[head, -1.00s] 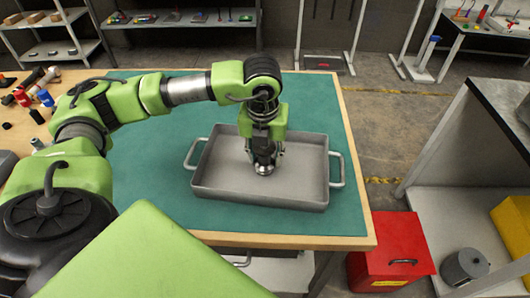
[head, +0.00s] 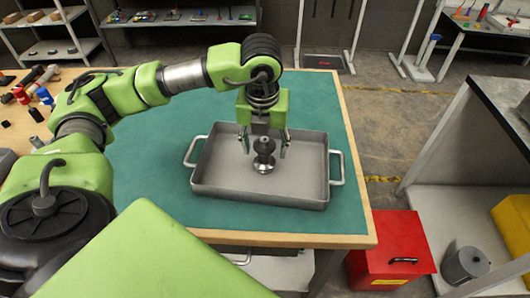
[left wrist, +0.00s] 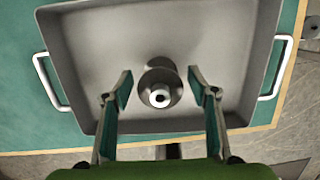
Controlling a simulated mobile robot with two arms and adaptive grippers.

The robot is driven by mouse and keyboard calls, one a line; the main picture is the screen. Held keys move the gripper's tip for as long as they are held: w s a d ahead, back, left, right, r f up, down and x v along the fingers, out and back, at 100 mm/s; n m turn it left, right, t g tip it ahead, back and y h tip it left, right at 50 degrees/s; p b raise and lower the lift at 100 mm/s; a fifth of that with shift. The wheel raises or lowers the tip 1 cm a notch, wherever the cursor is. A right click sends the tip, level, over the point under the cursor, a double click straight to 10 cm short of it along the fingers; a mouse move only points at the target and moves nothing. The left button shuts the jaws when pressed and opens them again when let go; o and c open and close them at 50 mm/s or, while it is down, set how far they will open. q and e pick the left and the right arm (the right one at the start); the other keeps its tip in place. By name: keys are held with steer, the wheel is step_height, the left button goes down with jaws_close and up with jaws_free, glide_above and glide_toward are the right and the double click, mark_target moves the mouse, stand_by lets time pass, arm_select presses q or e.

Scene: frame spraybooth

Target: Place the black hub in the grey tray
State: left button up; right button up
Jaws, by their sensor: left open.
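The black hub (head: 264,158) stands upright inside the grey tray (head: 215,183), a little right of its middle in the head view. It has a narrow upper part and a wider flanged base. My left gripper (head: 264,147) is open above the hub, with its fingers apart on either side of the hub's top and no contact visible. In the left wrist view the hub (left wrist: 160,88) lies between and beyond the open fingertips (left wrist: 162,84), and the tray (left wrist: 75,55) surrounds it. My right gripper is not in view.
The tray rests on a green mat (head: 150,205) on a wooden-edged table. Bottles and small parts (head: 42,95) lie at the table's left. A red box (head: 392,245) stands on the floor at right. A grey canister (head: 465,265) sits on the right-hand shelf.

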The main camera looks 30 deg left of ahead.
mark_target(264, 148)
arm_select(q)
steer(key=r, duration=0.6)
steer(key=s+r, duration=0.1)
steer(key=r, duration=0.2)
steer(key=shift+s+d+b, duration=0.1)
steer(key=shift+d+b, duration=0.2)
steer(key=shift+b, duration=0.1)
